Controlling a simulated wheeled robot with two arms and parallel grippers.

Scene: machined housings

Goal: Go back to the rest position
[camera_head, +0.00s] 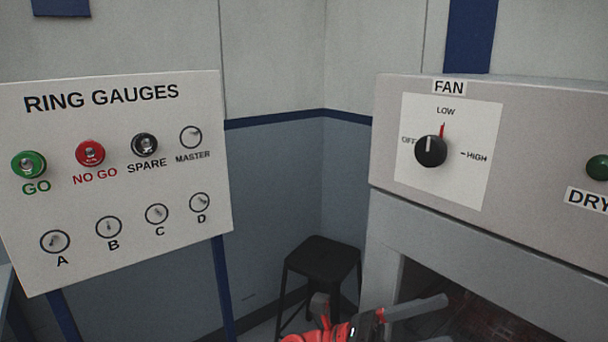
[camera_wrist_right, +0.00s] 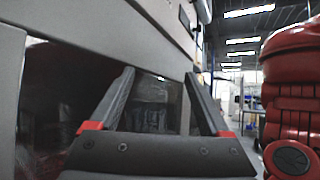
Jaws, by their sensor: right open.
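My right gripper (camera_head: 382,300) shows at the bottom of the head view, in front of the fan cabinet and the stool. In the right wrist view its two fingers (camera_wrist_right: 160,76) stand apart with nothing between them. It touches nothing that I can make out. My left gripper is in neither view.
A fan panel (camera_head: 490,185) with a black knob (camera_head: 430,151) is on the right, above a dark opening (camera_head: 470,300). A ring gauge board (camera_head: 110,205) holds green, red and black gauges on the left. A black stool (camera_head: 322,255) stands in the corner between them.

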